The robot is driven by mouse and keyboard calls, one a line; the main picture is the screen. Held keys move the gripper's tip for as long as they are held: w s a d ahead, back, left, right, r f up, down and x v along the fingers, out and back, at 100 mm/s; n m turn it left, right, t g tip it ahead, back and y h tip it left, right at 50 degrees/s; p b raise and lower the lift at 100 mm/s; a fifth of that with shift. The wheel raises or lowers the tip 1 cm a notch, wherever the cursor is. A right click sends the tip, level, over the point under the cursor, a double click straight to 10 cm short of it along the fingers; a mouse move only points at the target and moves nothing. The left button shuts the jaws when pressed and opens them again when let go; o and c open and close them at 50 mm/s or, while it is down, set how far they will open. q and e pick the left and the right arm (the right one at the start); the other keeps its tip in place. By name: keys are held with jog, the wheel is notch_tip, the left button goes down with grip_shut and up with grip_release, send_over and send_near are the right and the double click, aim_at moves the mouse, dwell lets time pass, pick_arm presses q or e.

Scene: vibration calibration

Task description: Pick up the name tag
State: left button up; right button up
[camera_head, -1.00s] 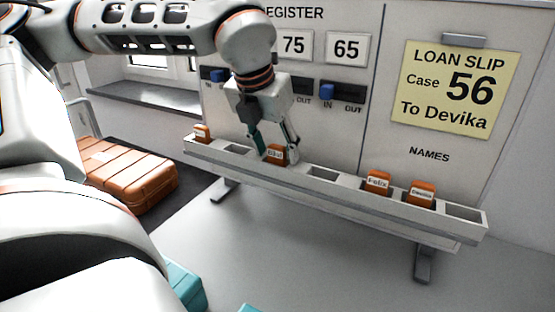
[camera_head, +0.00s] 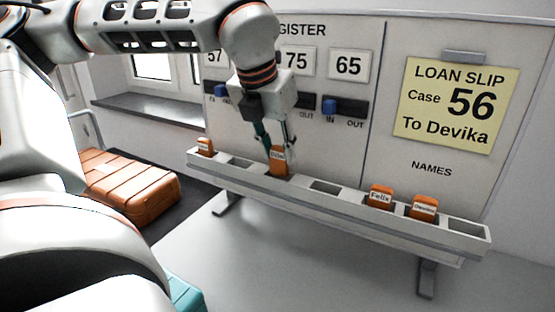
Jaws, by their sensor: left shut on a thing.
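An orange name tag with a white label (camera_head: 279,161) is between the fingers of my left gripper (camera_head: 277,148). The gripper points down and is shut on this tag. The tag's lower end is at a slot of the grey rack; I cannot tell whether it is clear of the slot. Its label is too small to read surely. Other orange tags stand in the rack: one reading Felix (camera_head: 380,197), one that seems to read Devika (camera_head: 424,207), and one at the far left (camera_head: 205,147). My right gripper is not in view.
The long slotted rack (camera_head: 345,208) stands on feet before the register board, with several empty slots. The board bears number cards, blue sliders (camera_head: 330,106) and a yellow loan slip (camera_head: 457,104) reading Case 56, To Devika. An orange case (camera_head: 130,187) lies at left, a teal one (camera_head: 185,293) below.

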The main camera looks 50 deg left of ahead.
aim_at(278, 148)
pick_arm(q)
notch_tip(278, 148, up, 17)
jog(key=p, duration=0.1)
jog(key=shift+p, duration=0.35)
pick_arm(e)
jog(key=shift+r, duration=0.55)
